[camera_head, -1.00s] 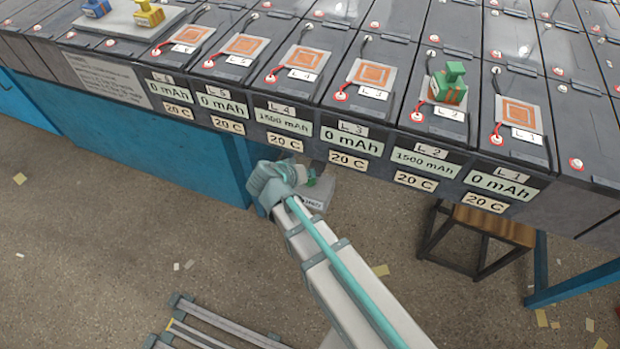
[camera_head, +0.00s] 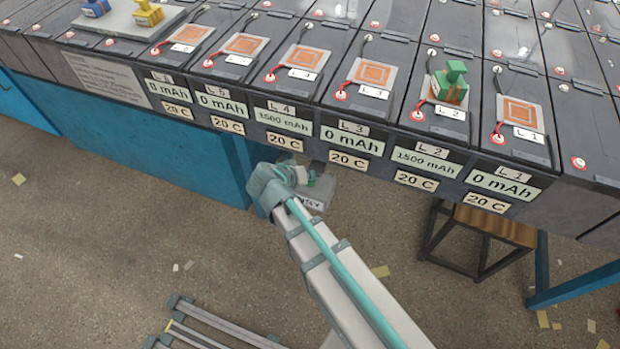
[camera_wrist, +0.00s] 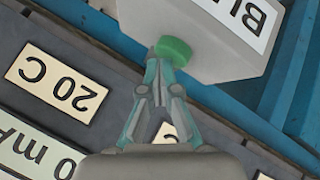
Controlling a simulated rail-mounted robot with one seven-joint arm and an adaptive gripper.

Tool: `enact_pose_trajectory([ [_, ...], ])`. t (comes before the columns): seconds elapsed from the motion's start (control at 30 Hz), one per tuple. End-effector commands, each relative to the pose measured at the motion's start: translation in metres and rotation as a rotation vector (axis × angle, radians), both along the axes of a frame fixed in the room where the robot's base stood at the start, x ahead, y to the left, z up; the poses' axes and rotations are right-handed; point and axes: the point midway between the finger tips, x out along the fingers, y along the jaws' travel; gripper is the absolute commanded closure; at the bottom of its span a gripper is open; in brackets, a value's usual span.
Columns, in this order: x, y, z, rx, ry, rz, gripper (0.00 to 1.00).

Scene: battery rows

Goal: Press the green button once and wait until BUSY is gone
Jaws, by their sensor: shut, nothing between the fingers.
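The green button (camera_wrist: 174,50) sits on a grey box (camera_wrist: 215,50) with a white label (camera_wrist: 243,20), whose visible letters read "BU"; the rest is cut off. In the head view the button (camera_head: 311,180) and box (camera_head: 322,190) show below the battery row, partly hidden by my arm, with a label ending in "SY". My gripper (camera_wrist: 163,66) is shut and empty, its fingertips at the edge of the button. I cannot tell whether they press it or only touch it. In the head view my gripper (camera_head: 300,176) is small and partly hidden by the wrist.
The battery row stands above the box, with mAh displays (camera_head: 352,140) and 20 C tags (camera_head: 348,160) along its front. A green block (camera_head: 450,82) stands on the L2 pad. A wooden stool (camera_head: 490,228) is at the right. Blue bench panels (camera_head: 150,150) are at the left.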

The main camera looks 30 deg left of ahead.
Motion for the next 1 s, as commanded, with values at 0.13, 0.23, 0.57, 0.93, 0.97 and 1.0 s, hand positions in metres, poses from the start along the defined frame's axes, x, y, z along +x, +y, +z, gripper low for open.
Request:
enact_pose_trajectory([
  [0.13,0.0,0.0,0.001,0.0,0.001,-0.001,1.0],
  [0.23,0.0,0.0,0.004,0.0,0.001,-0.001,1.0],
  [0.57,0.0,0.0,0.017,0.0,0.001,-0.001,1.0],
  [0.93,0.0,0.0,0.019,0.0,0.0,0.0,1.0],
  [0.97,0.0,0.0,0.02,0.0,0.0,0.0,1.0],
  [1.0,0.0,0.0,0.023,0.001,0.0,-0.001,1.0],
])
